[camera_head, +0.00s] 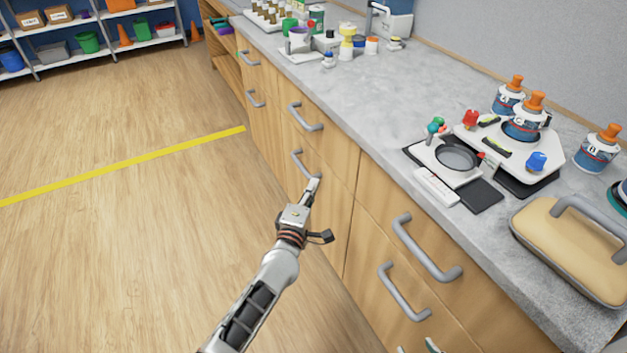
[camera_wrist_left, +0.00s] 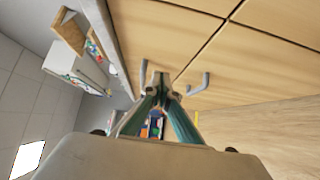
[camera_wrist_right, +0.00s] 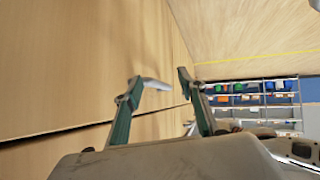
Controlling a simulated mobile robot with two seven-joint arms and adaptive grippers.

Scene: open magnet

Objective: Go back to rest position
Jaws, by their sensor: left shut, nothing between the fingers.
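My left gripper (camera_head: 313,187) reaches in front of the wooden drawer fronts in the head view, just below a grey drawer handle (camera_head: 304,165). Its fingers are together and hold nothing; they also show in the left wrist view (camera_wrist_left: 154,77), pointing along the cabinet. I cannot tell whether they touch the handle. My right gripper (camera_head: 433,345) shows only as a small tip at the bottom edge of the head view. In the right wrist view its fingers (camera_wrist_right: 159,77) stand apart beside the wooden fronts. A pale grey handle-like piece (camera_wrist_right: 157,84) shows near the left finger's tip.
The grey counter (camera_head: 400,120) runs along the right with bottles, a device with a round dish (camera_head: 456,157) and a beige-lidded case (camera_head: 575,250). Drawer handles (camera_head: 425,250) stick out from the fronts. The wooden floor (camera_head: 120,240) at left is clear, with shelves (camera_head: 85,45) beyond.

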